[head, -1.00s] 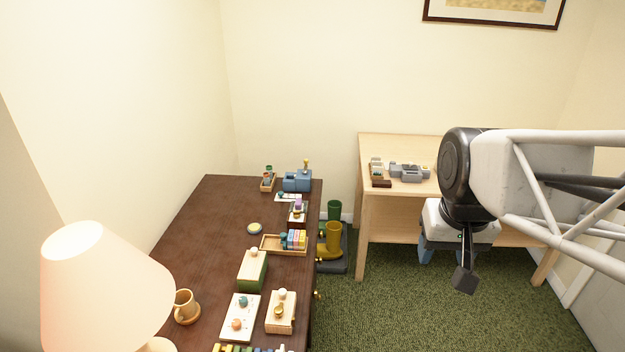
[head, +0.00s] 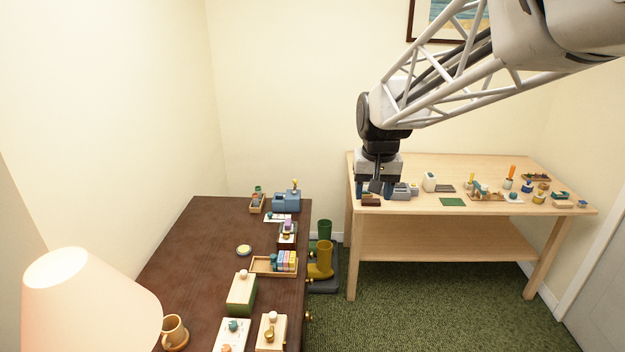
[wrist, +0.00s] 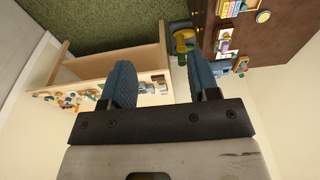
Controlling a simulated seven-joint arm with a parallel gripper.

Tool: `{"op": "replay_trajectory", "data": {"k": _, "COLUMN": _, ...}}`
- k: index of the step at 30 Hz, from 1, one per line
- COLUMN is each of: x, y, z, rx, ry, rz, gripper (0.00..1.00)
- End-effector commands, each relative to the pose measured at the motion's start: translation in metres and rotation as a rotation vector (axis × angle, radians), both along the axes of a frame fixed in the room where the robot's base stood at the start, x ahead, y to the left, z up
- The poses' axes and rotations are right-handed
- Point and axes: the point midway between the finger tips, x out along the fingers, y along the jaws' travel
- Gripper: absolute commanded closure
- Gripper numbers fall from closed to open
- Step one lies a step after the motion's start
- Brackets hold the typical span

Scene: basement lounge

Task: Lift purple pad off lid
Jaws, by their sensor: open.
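A small purple pad (head: 288,224) sits on top of a small box with a dark base (head: 287,241) near the right edge of the dark brown table. A small yellowish piece shows in front of the pad. The box shows small in the wrist view (wrist: 224,41), too small there to make out the pad clearly. The lid under the pad is hard to tell apart from the box. My gripper (head: 374,189) is open and empty, with blue fingers pointing down, right of the box and well apart from it. It appears before the left end of the light wooden table.
On the dark table (head: 205,235) are a blue box (head: 287,201), a tray of coloured blocks (head: 262,265), a round yellow dish (head: 244,250) and a lamp (head: 85,300). The light table (head: 425,208) carries many small items.

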Motion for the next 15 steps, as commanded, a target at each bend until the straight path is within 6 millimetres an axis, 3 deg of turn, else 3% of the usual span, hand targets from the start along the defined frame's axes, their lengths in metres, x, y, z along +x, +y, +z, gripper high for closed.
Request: {"op": "replay_trajectory", "data": {"k": 15, "x": 0.119, "y": 0.055, "z": -0.041, "rx": 0.0, "ry": 0.04, "rz": 0.012, "gripper": 0.45}}
